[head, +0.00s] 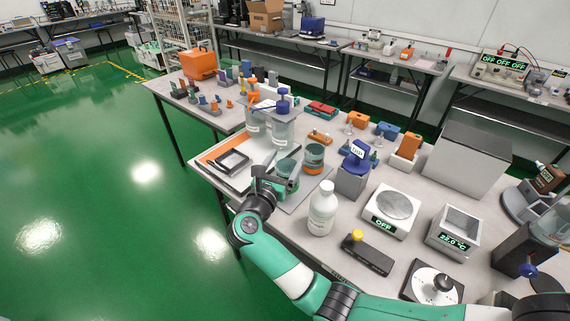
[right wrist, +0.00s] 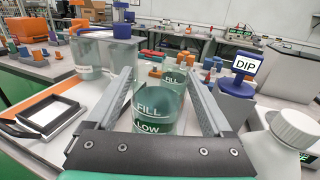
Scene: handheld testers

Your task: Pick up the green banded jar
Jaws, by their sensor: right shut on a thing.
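The green banded jar (right wrist: 152,108) is clear, with FILL and LOW printed on it and a green band low down. It stands upright between the fingers of my right gripper (right wrist: 160,82), which is shut on it. In the head view the jar (head: 287,167) shows at the end of my right arm, partly hidden by the gripper (head: 276,184). I cannot tell whether its base touches the grey mat (head: 297,201). A second jar (head: 314,157), with an orange band, stands just behind it to the right. My left gripper is not in view.
A white bottle (head: 322,212) and a blue-topped DIP block (head: 353,180) stand to the right. A black-framed tray (head: 233,162) lies left. Tall clear containers (head: 281,130) stand behind. A scale (head: 391,210) and a black block (head: 367,254) are further right.

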